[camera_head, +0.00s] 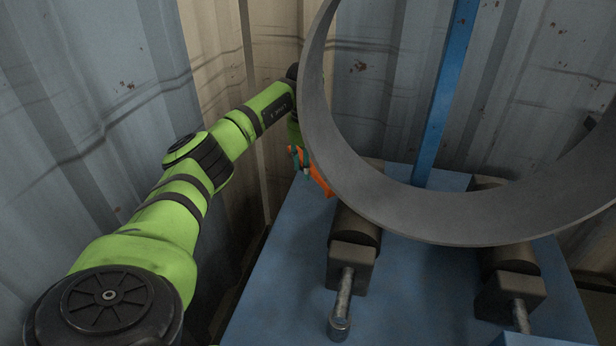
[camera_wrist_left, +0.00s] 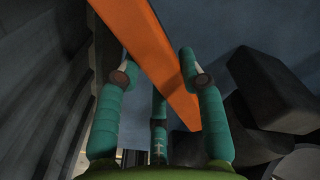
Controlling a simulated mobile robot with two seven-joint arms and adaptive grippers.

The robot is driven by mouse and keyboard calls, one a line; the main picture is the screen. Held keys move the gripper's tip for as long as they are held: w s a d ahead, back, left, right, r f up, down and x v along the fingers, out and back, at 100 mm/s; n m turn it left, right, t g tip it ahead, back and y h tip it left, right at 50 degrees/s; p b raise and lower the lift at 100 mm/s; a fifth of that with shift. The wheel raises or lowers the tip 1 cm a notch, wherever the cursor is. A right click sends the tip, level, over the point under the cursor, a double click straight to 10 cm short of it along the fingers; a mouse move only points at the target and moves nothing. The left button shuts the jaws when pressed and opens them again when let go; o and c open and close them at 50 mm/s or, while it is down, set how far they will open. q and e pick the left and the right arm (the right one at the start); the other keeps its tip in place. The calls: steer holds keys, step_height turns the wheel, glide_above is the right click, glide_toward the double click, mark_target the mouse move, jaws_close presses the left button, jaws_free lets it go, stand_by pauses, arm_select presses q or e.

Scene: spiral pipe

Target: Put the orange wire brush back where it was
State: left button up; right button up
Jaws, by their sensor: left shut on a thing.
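The orange wire brush (camera_head: 320,179) shows as a small orange piece beside the left edge of the big grey ring, above the blue table. My left gripper (camera_head: 302,166) is at the brush, partly hidden behind the ring's edge. In the left wrist view, the orange brush (camera_wrist_left: 165,62) runs slanting between the teal fingers of my left gripper (camera_wrist_left: 160,78), which is shut on it. The brush's bristles cannot be made out. My right gripper is not in view.
A large grey pipe ring (camera_head: 400,207) stands over dark rollers (camera_head: 355,228) on the blue table (camera_head: 275,265). A blue post (camera_head: 443,95) rises behind. Corrugated metal walls (camera_head: 75,95) close in behind and at the left. The table's left front part is clear.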

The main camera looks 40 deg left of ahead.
mark_target(307, 189)
arm_select(q)
steer(key=shift+f+b, duration=0.35)
steer(key=shift+f, duration=2)
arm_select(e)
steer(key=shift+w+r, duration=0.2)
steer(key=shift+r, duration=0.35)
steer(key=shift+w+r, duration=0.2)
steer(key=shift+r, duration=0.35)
arm_select(q)
steer(key=shift+f, duration=0.1)
steer(key=o, duration=1)
steer(key=shift+r, duration=0.2)
step_height(307, 189, up, 12)
steer(key=shift+a+f+p, duration=0.1)
steer(key=shift+p, duration=1.15)
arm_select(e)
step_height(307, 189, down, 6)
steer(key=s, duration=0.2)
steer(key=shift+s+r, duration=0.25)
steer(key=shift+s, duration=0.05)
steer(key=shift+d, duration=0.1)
